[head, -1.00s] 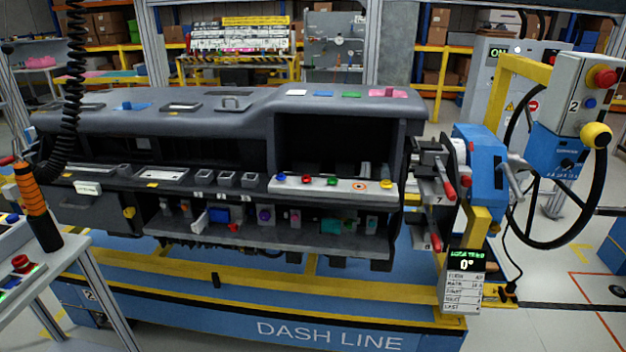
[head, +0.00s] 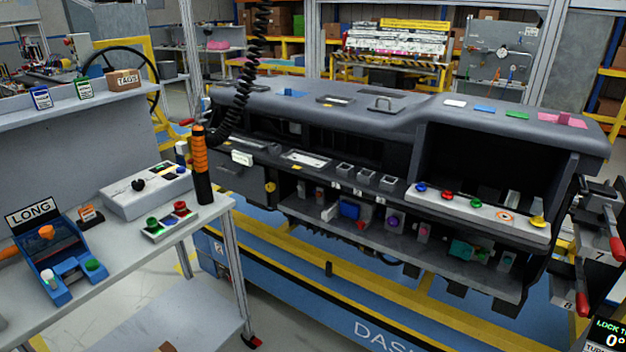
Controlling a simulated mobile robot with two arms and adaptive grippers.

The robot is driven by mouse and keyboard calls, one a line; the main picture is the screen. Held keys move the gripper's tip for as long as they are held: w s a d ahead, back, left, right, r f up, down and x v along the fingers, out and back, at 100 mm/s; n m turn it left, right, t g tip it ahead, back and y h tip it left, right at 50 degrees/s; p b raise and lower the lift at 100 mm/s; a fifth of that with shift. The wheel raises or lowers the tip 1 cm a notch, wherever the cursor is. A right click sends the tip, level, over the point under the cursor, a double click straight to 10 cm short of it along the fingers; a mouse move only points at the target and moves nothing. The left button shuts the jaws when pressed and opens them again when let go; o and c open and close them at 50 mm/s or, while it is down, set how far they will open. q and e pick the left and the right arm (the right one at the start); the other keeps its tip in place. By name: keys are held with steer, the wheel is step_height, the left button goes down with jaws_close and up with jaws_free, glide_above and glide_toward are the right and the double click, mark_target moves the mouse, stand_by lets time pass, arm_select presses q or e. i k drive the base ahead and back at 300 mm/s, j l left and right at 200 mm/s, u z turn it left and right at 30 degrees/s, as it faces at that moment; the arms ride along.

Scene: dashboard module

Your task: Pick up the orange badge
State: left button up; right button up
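A small orange piece with a white label (head: 88,214) stands on the grey table at the left, just right of the blue LONG box; it may be the orange badge, but its text is too small to read. Nothing touches it that I can see. A blue badge-like card (head: 41,98) and a green one (head: 84,88) stand on the shelf above. Neither of my grippers shows in the head view.
The blue LONG box (head: 62,288), a white box with a black knob (head: 146,190) and a panel with green and red buttons (head: 168,222) sit on the table (head: 115,262). An orange-handled tool (head: 201,160) hangs on a coiled cord. The dashboard (head: 330,115) fills the right.

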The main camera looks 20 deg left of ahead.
mark_target(87, 213)
steer(key=u, duration=2.1)
